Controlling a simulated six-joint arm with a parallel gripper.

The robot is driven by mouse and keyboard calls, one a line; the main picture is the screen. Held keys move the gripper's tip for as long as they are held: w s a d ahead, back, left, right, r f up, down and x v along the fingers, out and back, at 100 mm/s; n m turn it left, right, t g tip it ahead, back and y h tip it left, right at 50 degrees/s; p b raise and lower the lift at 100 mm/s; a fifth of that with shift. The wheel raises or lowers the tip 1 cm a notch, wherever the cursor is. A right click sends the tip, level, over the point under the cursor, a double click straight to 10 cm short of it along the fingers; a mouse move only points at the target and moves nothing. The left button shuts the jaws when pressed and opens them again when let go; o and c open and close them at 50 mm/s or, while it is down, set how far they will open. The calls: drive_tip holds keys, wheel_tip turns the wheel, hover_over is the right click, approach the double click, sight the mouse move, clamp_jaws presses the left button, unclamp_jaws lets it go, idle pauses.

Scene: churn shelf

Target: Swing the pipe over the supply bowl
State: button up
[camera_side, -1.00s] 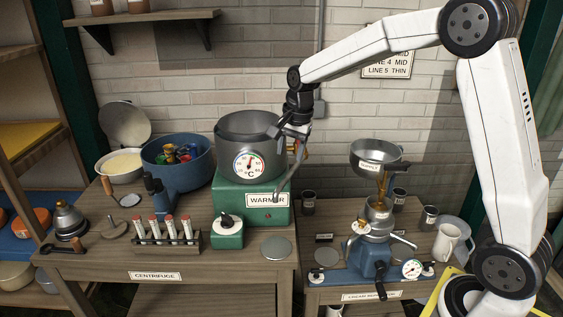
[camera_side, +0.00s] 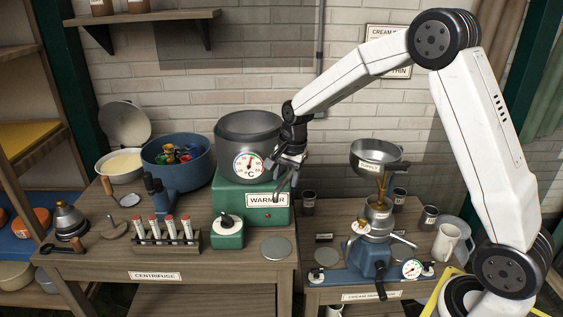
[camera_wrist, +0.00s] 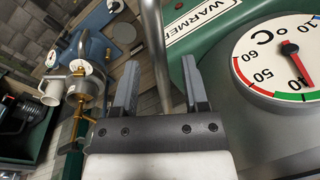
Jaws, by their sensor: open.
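The pipe (camera_side: 283,186) is a thin grey metal tube hanging in front of the warmer's right side. In the wrist view the pipe (camera_wrist: 154,50) runs between my two fingers. My gripper (camera_side: 290,160) is open beside the warmer pot, with its fingers (camera_wrist: 160,75) on either side of the pipe. I cannot tell whether either finger touches it. The supply bowl (camera_side: 375,151) is a grey metal bowl on top of the separator, to the right of my gripper. The pipe's lower end is left of the bowl, not over it. My gripper hides the pipe's upper part in the side view.
The green warmer (camera_side: 237,205) carries a dark pot (camera_side: 248,130) with a dial, close to my gripper. The separator's blue base (camera_side: 345,277) stands on the lower right table. A blue tub (camera_side: 180,172) and a tube rack (camera_side: 165,239) stand left.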

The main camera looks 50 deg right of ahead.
clamp_jaws()
idle(1.4)
